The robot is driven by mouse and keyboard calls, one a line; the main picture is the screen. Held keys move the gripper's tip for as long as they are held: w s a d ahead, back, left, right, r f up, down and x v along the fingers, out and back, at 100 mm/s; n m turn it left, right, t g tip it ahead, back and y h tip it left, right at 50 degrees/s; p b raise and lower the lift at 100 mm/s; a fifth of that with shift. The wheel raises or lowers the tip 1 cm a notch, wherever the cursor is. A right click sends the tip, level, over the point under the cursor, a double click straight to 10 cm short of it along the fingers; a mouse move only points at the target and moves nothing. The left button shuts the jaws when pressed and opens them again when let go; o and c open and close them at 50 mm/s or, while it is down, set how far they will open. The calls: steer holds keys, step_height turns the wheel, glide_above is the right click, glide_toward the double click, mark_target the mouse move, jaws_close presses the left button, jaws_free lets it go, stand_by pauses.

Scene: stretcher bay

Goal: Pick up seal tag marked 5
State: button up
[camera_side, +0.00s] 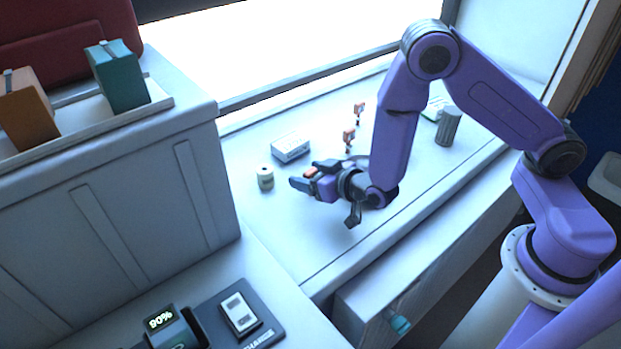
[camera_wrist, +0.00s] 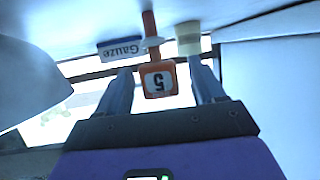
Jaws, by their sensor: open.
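The seal tag marked 5 has an orange frame and a white face with a black 5, upside down in the wrist view (camera_wrist: 158,80). It stands on an orange stem between my gripper's fingers, with visible gaps on both sides. In the side view only a bit of orange (camera_side: 310,172) shows between the fingers. My gripper (camera_side: 307,175) is open, low over the white counter, and its two fingers flank the tag in the wrist view (camera_wrist: 161,77). Two other orange tags, a nearer one (camera_side: 349,138) and a farther one (camera_side: 359,111), stand behind my gripper; their numbers are unreadable.
A grey ribbed cylinder (camera_side: 448,128) stands to the right. A raised cabinet (camera_side: 140,175) bounds the counter at left. The counter's front is clear.

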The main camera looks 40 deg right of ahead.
steer(key=c, duration=1)
steer(key=shift+r, duration=0.15)
steer(key=shift+r, duration=0.45)
steer(key=r, duration=0.1)
steer(key=s+r, duration=0.1)
steer(key=r, duration=0.1)
steer(key=shift+d, duration=0.1)
steer(key=shift+s+d+r, duration=0.65)
steer(key=shift+s+r, duration=0.8)
steer(key=shift+s, duration=0.6)
steer(key=shift+s+d+r, duration=0.6)
steer(key=shift+s+r, duration=0.9)
steer(key=shift+s, duration=0.6)
steer(key=shift+s+d+r, duration=0.65)
steer(key=shift+s+r, duration=0.8)
steer(key=shift+s, duration=0.6)
